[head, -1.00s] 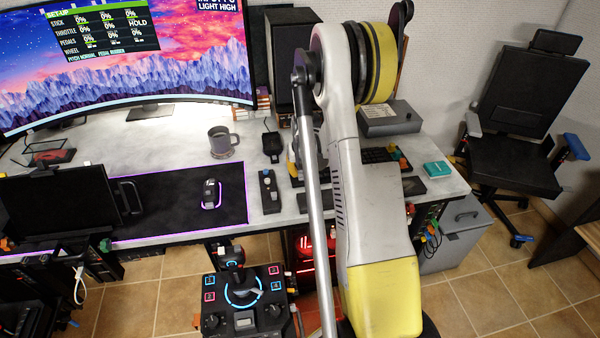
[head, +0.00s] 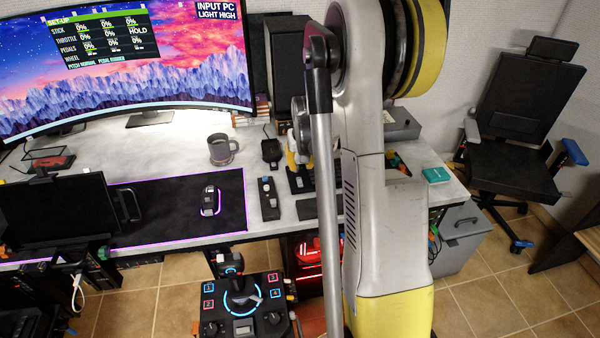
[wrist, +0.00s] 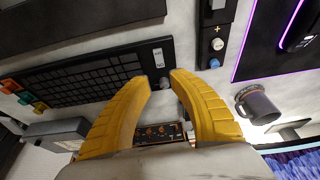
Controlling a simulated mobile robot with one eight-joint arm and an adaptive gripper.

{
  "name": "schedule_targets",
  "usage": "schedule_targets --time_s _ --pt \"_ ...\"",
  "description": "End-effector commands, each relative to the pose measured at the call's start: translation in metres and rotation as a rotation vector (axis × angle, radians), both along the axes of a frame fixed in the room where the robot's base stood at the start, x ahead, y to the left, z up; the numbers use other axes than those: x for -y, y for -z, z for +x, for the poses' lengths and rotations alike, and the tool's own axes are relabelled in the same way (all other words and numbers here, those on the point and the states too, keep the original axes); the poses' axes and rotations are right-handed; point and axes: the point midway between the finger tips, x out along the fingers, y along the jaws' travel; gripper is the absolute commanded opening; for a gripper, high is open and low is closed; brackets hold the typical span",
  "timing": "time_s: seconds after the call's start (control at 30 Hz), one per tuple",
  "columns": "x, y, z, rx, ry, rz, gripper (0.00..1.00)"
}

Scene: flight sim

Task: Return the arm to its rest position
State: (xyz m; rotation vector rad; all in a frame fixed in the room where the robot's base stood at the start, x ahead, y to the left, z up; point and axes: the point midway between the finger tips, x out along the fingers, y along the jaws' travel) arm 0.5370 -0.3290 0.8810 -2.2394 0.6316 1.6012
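My arm (head: 375,210) stands raised on the right of the head view, its yellow-banded joint at the top edge. My gripper (wrist: 161,80) shows two yellow fingers in the wrist view, their tips a small gap apart with nothing held between them. It hangs above the desk over a black keyboard (wrist: 85,85) and a small control box with a knob. In the head view the gripper is mostly hidden behind my arm; only a bit of yellow shows.
The desk (head: 100,150) holds a grey mug (head: 221,150), a mouse (head: 209,200) on a black mat (head: 165,210), and a teal box (head: 436,174). A curved monitor (head: 120,75) stands behind. A joystick panel (head: 243,305) is in front; an office chair (head: 515,130) stands at right.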

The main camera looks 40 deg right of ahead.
Motion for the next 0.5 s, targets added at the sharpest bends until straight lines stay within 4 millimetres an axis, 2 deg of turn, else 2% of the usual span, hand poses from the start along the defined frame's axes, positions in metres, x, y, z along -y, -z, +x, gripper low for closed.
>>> schedule_targets --time_s 0.1,0.2,0.5 --pt "-0.003 -0.015 -0.005 0.0 0.0 0.0 0.25" --pt "-0.004 -0.021 -0.006 0.0 0.0 0.0 0.25" --pt "-0.004 -0.023 -0.007 0.0 0.0 0.0 0.25"
